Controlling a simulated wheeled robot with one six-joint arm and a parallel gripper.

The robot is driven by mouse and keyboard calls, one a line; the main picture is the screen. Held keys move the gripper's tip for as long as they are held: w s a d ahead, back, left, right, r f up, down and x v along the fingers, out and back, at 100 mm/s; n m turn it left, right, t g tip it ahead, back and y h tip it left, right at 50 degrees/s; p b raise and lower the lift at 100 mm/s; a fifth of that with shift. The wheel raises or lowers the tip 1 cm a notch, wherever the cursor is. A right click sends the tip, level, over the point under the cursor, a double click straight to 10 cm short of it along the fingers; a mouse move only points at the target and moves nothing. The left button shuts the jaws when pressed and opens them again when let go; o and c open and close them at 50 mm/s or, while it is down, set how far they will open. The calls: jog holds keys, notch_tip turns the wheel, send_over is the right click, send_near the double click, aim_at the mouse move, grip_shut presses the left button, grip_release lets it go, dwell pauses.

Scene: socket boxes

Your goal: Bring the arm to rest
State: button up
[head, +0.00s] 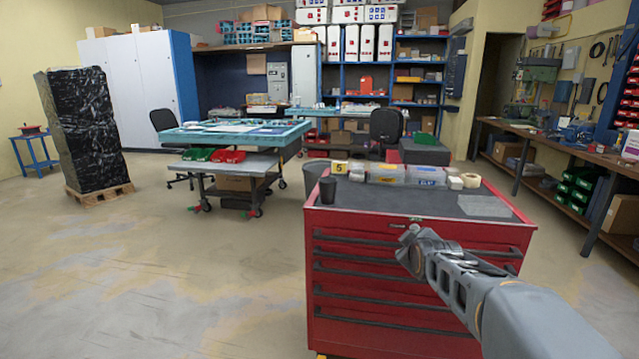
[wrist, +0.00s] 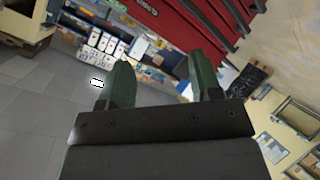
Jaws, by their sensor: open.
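My arm reaches in from the lower right of the head view, in front of the red tool cabinet (head: 345,285). Its far end is near the cabinet's top front edge, and the gripper's fingers cannot be made out there. In the wrist view my gripper (wrist: 158,85) shows two green fingers standing well apart. Nothing is between them. The red drawer front (wrist: 190,20) fills the top of that view, tilted. I cannot tell from these frames whether the arm is moving.
On the cabinet top stand a dark cup (head: 328,190), a yellow number 5 marker (head: 340,168), clear boxes (head: 387,173) and tape rolls (head: 470,180). A teal-topped workbench (head: 240,133) stands behind left. A black-wrapped pallet (head: 85,130) is far left. The floor at left is clear.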

jog(key=s+a+r+m+g+p, duration=0.2)
jog(key=s+p, duration=0.3)
jog(key=s, duration=0.3)
jog(key=s+a+r+m+g+y+p, duration=0.1)
jog(key=s+a+r+m+g+p, duration=0.1)
jog(key=s, duration=0.7)
jog(key=s+a+r+m+g+p, duration=0.2)
jog(key=s+r+m+g+p, duration=0.1)
jog(key=s+p, duration=0.5)
notch_tip(320, 180, up, 2)
jog(key=shift+s+a+m+g+y+p, duration=0.2)
jog(key=shift+a+m+g+y+p, duration=0.15)
jog(key=shift+g+p, duration=0.4)
